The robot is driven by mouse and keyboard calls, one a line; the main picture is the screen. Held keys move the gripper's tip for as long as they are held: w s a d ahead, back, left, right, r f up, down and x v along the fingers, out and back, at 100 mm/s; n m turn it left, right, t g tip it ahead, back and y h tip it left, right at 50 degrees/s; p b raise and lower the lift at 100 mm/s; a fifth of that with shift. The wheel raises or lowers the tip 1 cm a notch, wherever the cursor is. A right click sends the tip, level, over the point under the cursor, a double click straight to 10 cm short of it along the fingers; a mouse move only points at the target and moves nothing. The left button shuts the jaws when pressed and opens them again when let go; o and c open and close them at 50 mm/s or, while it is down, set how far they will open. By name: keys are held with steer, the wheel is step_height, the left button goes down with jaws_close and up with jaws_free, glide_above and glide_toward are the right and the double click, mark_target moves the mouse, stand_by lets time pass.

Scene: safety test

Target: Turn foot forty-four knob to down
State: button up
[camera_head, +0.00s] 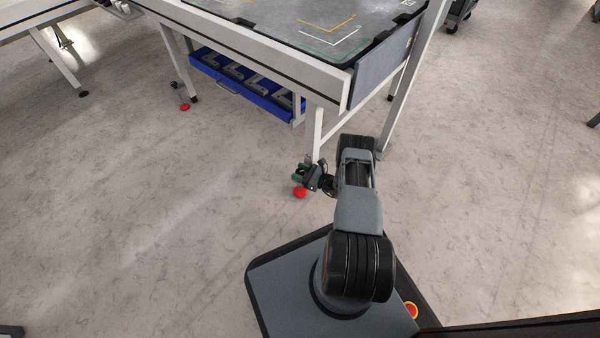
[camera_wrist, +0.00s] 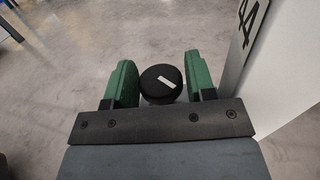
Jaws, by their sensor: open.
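A round black knob (camera_wrist: 161,90) with a short white bar shows in the wrist view. The bar slants from upper left to lower right. My gripper (camera_wrist: 161,82) is open, with one green finger on each side of the knob. Only narrow gaps show between knob and fingers; I cannot tell if they touch. A white table leg (camera_wrist: 243,40) with the number 44 stands just right of the knob. In the head view my gripper (camera_head: 302,172) is low beside the table's corner leg, above a red foot (camera_head: 300,192). The knob cannot be made out there.
The grey-topped table (camera_head: 250,42) stands above and behind my gripper. A blue tray (camera_head: 222,72) with grey parts hangs under it. Another red foot (camera_head: 185,107) is farther left.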

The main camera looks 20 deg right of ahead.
steer(key=c, duration=0.6)
steer(key=shift+m+t+h, duration=0.3)
steer(key=shift+h, duration=0.1)
steer(key=m+t+h+p, duration=0.1)
steer(key=m+t+h, duration=0.1)
steer(key=m+h, duration=0.1)
steer(key=shift+a+h, duration=0.1)
steer(key=shift+h, duration=0.3)
steer(key=shift+m+t+h+p, duration=0.2)
steer(key=shift+m+t+h, duration=0.15)
steer(key=shift+m+h, duration=0.95)
steer(key=shift+m+t+h+p, duration=0.3)
steer(key=shift+m+h, duration=0.4)
steer(key=shift+h, duration=1.6)
steer(key=o, duration=0.6)
